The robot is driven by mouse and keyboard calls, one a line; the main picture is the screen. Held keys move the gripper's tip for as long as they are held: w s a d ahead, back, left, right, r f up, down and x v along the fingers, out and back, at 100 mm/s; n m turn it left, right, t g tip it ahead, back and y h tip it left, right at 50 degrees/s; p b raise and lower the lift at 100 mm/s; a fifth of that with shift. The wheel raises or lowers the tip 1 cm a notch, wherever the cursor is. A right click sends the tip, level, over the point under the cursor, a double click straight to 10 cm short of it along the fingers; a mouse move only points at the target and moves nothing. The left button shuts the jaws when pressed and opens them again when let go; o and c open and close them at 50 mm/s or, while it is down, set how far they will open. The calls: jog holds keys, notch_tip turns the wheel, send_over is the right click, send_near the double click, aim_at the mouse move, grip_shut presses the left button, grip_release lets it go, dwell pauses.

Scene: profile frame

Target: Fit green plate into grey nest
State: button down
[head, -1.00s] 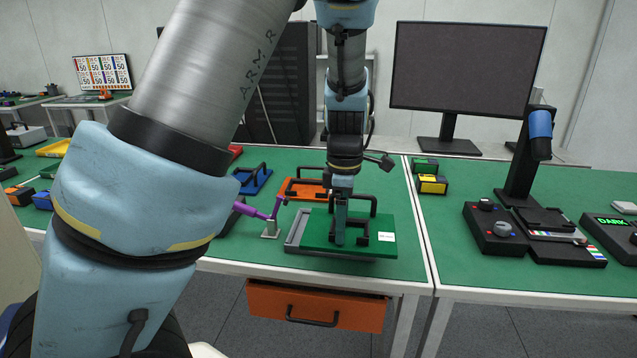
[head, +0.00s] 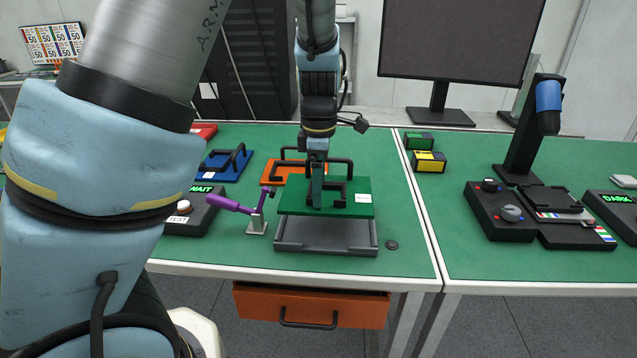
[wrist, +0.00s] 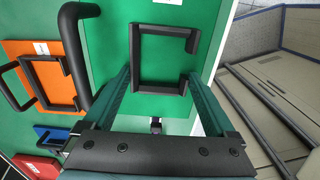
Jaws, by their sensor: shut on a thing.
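The green plate (head: 359,205) has black handles and a small white label. My gripper (head: 317,203) is shut on a black handle of the green plate. In the wrist view the green plate (wrist: 160,106) lies beneath my fingers, with a handle at its middle. The grey nest (head: 325,248) is a shallow frame on the green table top near its front edge. The plate is above the rear part of the nest, and the nest's front part shows uncovered. Whether the plate touches the nest I cannot tell.
A purple-handled clamp (head: 232,204) stands just left of the nest. An orange plate (head: 292,177) and a blue plate (head: 222,168) lie behind. A black round knob (head: 391,244) lies right of the nest. An orange drawer (head: 310,306) sticks out below the table edge.

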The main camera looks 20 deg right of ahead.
jog(key=shift+r+p, duration=0.15)
jog(key=shift+p, duration=0.15)
jog(key=shift+d+f+b, duration=0.1)
jog(key=shift+f+b, duration=1.6)
jog(key=shift+f, duration=1.3)
jog(key=shift+p, duration=0.95)
jog(key=shift+f+b, duration=0.7)
jog(key=shift+f, duration=0.45)
grip_release()
jog(key=shift+s, duration=0.1)
notch_tip(320, 180, up, 11)
jog(key=shift+f+b, duration=0.1)
jog(key=shift+b, duration=0.45)
